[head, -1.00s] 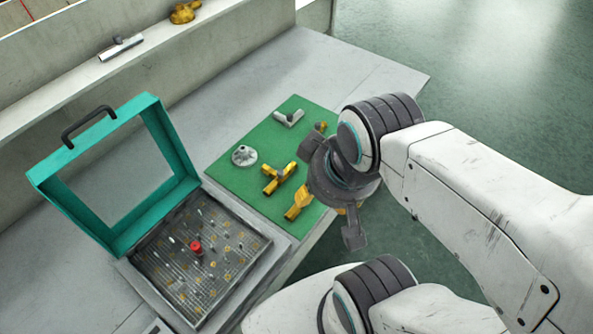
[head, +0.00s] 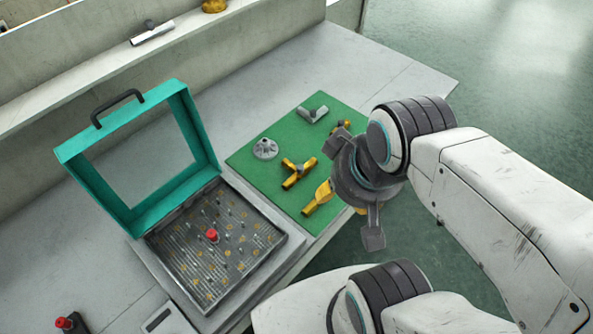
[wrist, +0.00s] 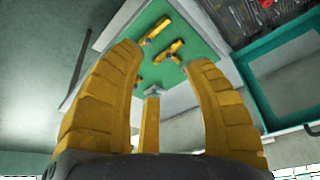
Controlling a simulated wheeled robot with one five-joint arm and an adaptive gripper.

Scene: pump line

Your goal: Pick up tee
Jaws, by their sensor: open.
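A yellow tee-shaped fitting with a dark middle (head: 298,172) lies on the green mat (head: 250,172); it also shows in the wrist view (wrist: 168,50). A grey fitting with a short stub (head: 313,112), also tee-like, lies near the mat's far edge. I cannot tell for sure which is the named tee. My gripper (head: 358,188) is over the mat's right edge, right of the yellow tee and apart from it. In the wrist view its yellow-padded fingers (wrist: 165,75) are spread and hold nothing.
A yellow fitting (head: 318,198) lies beside my gripper, another (head: 345,125) partly behind it. A grey flange (head: 265,148) is on the mat. Left stand a pegged tray (head: 165,262) and its raised teal frame (head: 88,185). A shelf (head: 95,68) runs behind.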

